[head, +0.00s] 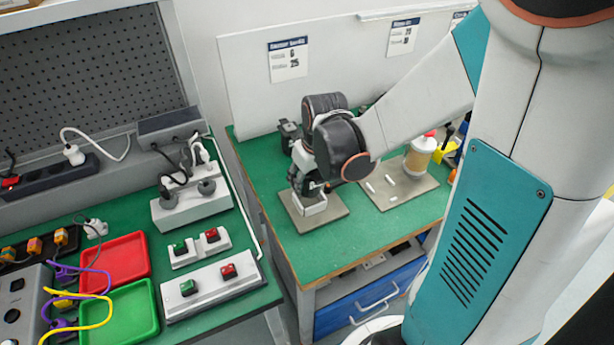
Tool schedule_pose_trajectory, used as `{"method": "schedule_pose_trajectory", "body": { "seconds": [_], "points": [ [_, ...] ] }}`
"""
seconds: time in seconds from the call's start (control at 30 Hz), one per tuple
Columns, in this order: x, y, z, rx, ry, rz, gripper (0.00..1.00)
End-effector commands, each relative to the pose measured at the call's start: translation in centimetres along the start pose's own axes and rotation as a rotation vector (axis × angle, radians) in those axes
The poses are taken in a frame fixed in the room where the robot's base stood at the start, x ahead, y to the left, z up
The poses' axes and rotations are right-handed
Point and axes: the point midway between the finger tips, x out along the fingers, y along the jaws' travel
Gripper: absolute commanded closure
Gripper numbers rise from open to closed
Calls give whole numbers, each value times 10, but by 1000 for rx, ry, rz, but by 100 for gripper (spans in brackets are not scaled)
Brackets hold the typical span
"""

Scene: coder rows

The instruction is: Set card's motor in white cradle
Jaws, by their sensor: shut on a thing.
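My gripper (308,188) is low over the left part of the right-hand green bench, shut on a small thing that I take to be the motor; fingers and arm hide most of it. The white cradle (314,208) is right under the fingertips on a beige plate (331,211). I cannot tell whether the held thing touches the cradle. A white card (288,62) with printed lines is on the back panel, and a second card (402,37) is to its right; their small print is hard to read.
A second beige plate (408,197) holds small white pieces and a bottle (419,156) with a red cap. Dark items stand behind my gripper. The left bench carries red (115,262) and green (120,312) trays, button boxes and cables. The right bench's front is clear.

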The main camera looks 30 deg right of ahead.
Motion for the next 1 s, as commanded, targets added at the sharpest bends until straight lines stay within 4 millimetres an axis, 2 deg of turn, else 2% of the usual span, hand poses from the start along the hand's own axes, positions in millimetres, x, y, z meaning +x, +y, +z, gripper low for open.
{"method": "schedule_pose_trajectory", "body": {
  "seconds": [0.5, 1.0],
  "points": [
    [19, 0, 5, 0, 0, 0, 79],
    [19, 0, 5, 0, 0, 0, 79]
  ]
}}
